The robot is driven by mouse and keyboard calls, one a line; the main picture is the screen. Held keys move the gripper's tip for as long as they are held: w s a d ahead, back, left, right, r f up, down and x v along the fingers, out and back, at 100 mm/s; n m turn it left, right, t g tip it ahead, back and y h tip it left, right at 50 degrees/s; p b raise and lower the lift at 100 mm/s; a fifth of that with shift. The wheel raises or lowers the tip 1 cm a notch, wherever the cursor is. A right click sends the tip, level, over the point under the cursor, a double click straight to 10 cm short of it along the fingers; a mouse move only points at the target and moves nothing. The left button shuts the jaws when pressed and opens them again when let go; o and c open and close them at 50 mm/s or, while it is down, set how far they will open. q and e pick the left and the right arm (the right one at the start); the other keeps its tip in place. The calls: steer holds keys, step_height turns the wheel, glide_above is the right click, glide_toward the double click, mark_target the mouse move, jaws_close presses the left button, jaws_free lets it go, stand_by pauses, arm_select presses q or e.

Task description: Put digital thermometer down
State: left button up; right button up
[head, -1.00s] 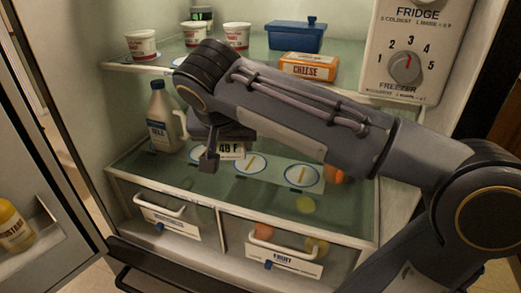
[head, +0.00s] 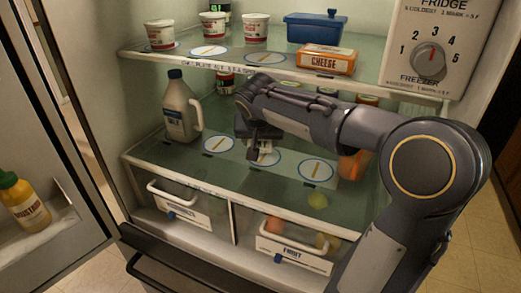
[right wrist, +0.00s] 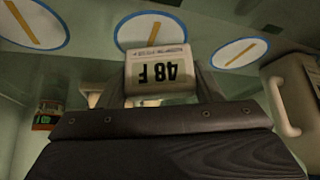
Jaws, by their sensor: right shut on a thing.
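The digital thermometer (right wrist: 157,68) is a small white block whose display reads 48 F, upside down in the right wrist view. My right gripper (head: 258,145) is shut on it inside the fridge, at the middle shelf (head: 255,187). In the head view only a pale bit of the thermometer (head: 265,147) shows beneath the gripper. It overlaps the middle of three blue-ringed white circles (head: 264,159). I cannot tell whether it touches the shelf. The left circle (head: 219,144) and right circle (head: 316,169) are bare. My left gripper is not in view.
A milk jug (head: 180,110) stands left of the circles. Jars (head: 225,82) stand behind, and an orange item (head: 350,165) lies right. The upper shelf above my arm holds tubs (head: 213,25), a cheese box (head: 325,61) and a blue container (head: 315,28). Drawers (head: 293,253) are below.

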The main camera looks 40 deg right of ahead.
mark_target(260, 146)
steer(key=shift+w+d+f, duration=0.1)
steer(key=shift+f, duration=1.65)
steer(key=shift+f+b, duration=0.15)
steer(key=shift+b, duration=0.2)
steer(key=o, duration=1)
